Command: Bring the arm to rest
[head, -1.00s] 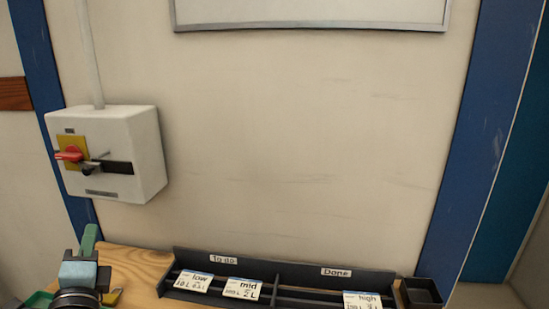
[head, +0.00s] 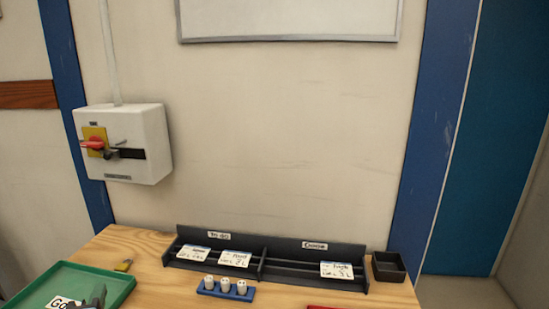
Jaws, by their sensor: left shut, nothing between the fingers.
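My left gripper (head: 97,298) shows only as small dark grey fingertips at the bottom left edge, in front of the green tray (head: 118,285) and its partly covered label. The fingers are shut with nothing seen between them. The rest of my left arm is below the picture. My right gripper is not in view.
A dark card rack (head: 262,268) marked "To do" and "Done" stands at the back of the wooden table (head: 140,245), holding several cards. A blue block with white pegs (head: 226,288) lies before it. A black bin (head: 388,267), a yellow padlock (head: 124,265) and a wall switch box (head: 150,140) are nearby.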

